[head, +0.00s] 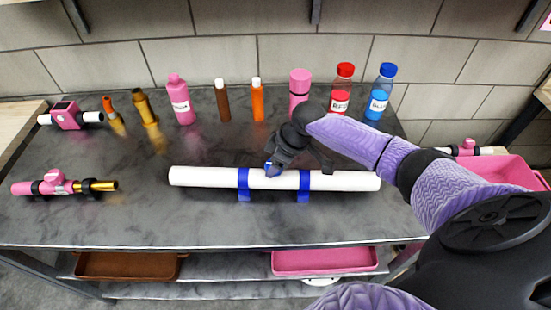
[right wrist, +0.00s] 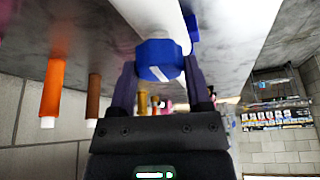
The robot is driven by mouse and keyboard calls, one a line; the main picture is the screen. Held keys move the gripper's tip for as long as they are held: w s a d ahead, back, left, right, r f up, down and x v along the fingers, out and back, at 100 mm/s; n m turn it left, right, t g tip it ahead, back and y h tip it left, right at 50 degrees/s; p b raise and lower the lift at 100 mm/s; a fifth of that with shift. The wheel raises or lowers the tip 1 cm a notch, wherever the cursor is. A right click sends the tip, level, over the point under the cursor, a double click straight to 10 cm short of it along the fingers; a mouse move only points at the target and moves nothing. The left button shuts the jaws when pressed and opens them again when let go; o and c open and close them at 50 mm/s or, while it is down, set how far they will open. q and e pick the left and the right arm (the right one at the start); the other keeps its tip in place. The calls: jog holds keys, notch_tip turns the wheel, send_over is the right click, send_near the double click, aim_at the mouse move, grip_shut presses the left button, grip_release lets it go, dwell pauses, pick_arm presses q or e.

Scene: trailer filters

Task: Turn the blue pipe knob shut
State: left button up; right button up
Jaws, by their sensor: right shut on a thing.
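A white pipe (head: 210,177) lies across the middle of the dark grey table, held by two blue brackets (head: 304,184). The blue knob (head: 268,167) is on the pipe between the brackets, mostly hidden by my right gripper (head: 273,161) in the head view. In the right wrist view the blue knob (right wrist: 158,62), with a white stripe on its face, sits between the two fingers of my right gripper (right wrist: 160,75). The right gripper is shut on the knob. My left gripper is not in view.
Behind the pipe stand a pink bottle (head: 180,100), brown and orange tubes (head: 257,100), a pink flask (head: 299,88), and red-capped (head: 342,90) and blue-capped (head: 381,92) bottles. Pink and gold fittings (head: 56,184) lie at left. A pink bin (head: 510,170) is at right.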

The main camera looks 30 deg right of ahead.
jog(key=m+h+p, duration=0.1)
jog(key=m+p, duration=0.1)
jog(key=p, duration=0.1)
jog(key=m+p, duration=0.3)
jog(key=m+t+h+p, duration=0.1)
jog(key=m+p, duration=0.1)
jog(key=p, duration=0.1)
jog(key=shift+a+r+m+h, duration=0.15)
jog(key=shift+r+m+h, duration=0.15)
jog(key=shift+m, duration=0.1)
jog(key=shift+f+m+p, duration=0.1)
jog(key=shift+m+p, duration=0.25)
jog(key=shift+m, duration=0.05)
jog(key=shift+m+h+p, duration=0.5)
jog(key=shift+m+h, duration=0.1)
jog(key=shift+m, duration=0.3)
jog(key=shift+f+m+h, duration=0.15)
jog(key=shift+m+h, duration=0.15)
jog(key=shift+m, duration=0.6)
jog(key=shift+a+m+g+h+p, duration=0.1)
jog(key=shift+m+g+h+p, duration=0.3)
jog(key=shift+m, duration=0.8)
jog(key=shift+m+g+h, duration=0.3)
jog(key=shift+m+h, duration=0.1)
jog(key=shift+m, duration=0.9)
jog(key=o, duration=1.3)
